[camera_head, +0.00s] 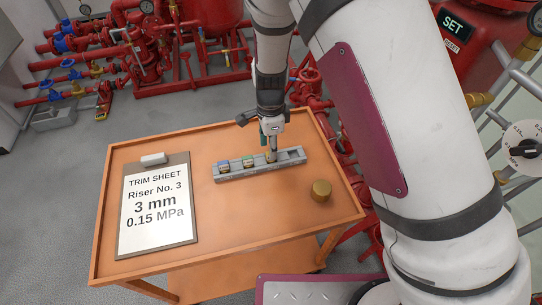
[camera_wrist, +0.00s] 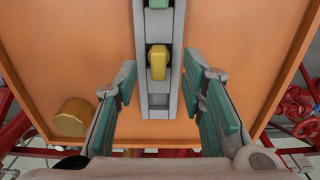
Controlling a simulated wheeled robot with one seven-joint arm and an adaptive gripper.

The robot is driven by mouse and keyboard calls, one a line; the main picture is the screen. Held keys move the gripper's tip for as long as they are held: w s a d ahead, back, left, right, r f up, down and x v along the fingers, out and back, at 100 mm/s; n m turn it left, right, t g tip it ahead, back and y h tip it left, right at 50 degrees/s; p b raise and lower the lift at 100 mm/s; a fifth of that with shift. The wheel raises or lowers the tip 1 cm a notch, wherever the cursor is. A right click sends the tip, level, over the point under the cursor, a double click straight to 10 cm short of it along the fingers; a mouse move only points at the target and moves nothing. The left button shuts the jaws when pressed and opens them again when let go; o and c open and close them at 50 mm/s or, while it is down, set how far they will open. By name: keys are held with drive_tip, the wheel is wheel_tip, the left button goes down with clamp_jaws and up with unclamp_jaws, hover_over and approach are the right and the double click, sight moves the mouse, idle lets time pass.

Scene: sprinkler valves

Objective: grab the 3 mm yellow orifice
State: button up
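The yellow orifice (camera_wrist: 158,62) sits in a slot of the grey tray (camera_wrist: 160,112), below the green orifice (camera_wrist: 158,3) in the wrist view. No size mark is legible on it. My gripper (camera_wrist: 161,80) is open, with its green-padded fingers on either side of the tray in that view and nothing between them held. In the head view my gripper (camera_head: 269,150) is over the right part of the tray and mostly hides the yellow orifice. The green orifice (camera_head: 248,161) and a blue one (camera_head: 224,165) stand to its left in the tray.
An orange cart top (camera_head: 240,225) carries the tray. A trim sheet clipboard (camera_head: 157,205) reading 3 mm and 0.15 MPa lies at its left. A brass cylinder (camera_head: 321,190) stands right of the tray. Red pipework (camera_head: 180,45) stands behind. The cart's front middle is clear.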

wheel_tip(320, 180, down, 3)
drive_tip(key=shift+d+f, duration=0.1)
drive_tip(key=shift+f, duration=0.1)
clamp_jaws()
drive_tip(key=shift+r, duration=0.1)
